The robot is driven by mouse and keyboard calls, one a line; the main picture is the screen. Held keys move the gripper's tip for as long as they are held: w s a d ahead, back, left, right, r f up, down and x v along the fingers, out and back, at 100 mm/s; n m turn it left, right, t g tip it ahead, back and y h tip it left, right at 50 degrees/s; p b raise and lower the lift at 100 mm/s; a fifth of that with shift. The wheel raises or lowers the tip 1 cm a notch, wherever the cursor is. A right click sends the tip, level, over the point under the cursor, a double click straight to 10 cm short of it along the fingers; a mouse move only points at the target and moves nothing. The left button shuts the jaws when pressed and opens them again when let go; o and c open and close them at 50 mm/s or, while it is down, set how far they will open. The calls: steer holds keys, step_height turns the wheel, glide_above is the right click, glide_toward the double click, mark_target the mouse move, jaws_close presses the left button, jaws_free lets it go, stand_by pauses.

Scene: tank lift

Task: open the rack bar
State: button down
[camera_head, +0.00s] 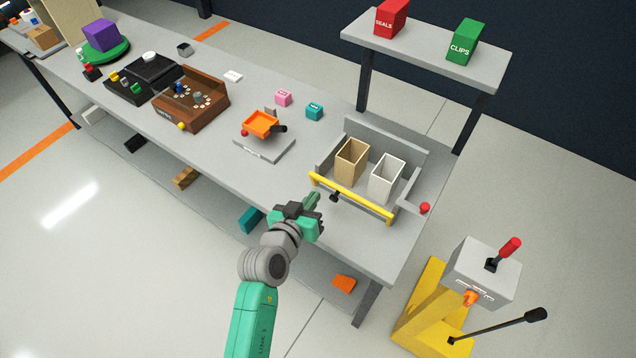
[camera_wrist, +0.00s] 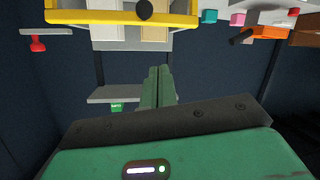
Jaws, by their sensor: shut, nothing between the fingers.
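The yellow rack bar (camera_head: 362,201) runs across the front of the grey rack (camera_head: 385,131) on the bench. A black knob (camera_head: 335,196) sticks out from the bar towards its left part. Behind the bar stand a tan bin (camera_head: 351,162) and a white bin (camera_head: 386,179). My green gripper (camera_head: 314,198) is shut and empty, just in front of the bar's left part. In the wrist view the shut fingers (camera_wrist: 158,72) point towards the bar (camera_wrist: 80,17) and knob (camera_wrist: 145,9), with a visible gap to both.
A red knob (camera_head: 425,208) sits by the rack's right end. An orange tray (camera_head: 261,124) on a grey base stands left of the rack. A raised shelf (camera_head: 430,55) with red and green boxes stands behind. A yellow lever stand (camera_head: 432,300) is at the right.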

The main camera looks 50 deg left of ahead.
mark_target(337, 186)
steer(key=w+f, duration=0.1)
steer(key=w, duration=0.1)
steer(key=w+a+f+b, duration=0.1)
steer(key=w+f, duration=0.1)
steer(key=w, duration=0.1)
steer(key=w+f+b, duration=0.1)
steer(key=w+f, duration=0.1)
steer(key=shift+w+a+f, duration=0.15)
steer(key=shift+w, duration=0.1)
steer(key=shift+f, duration=0.3)
steer(key=shift+s, duration=0.1)
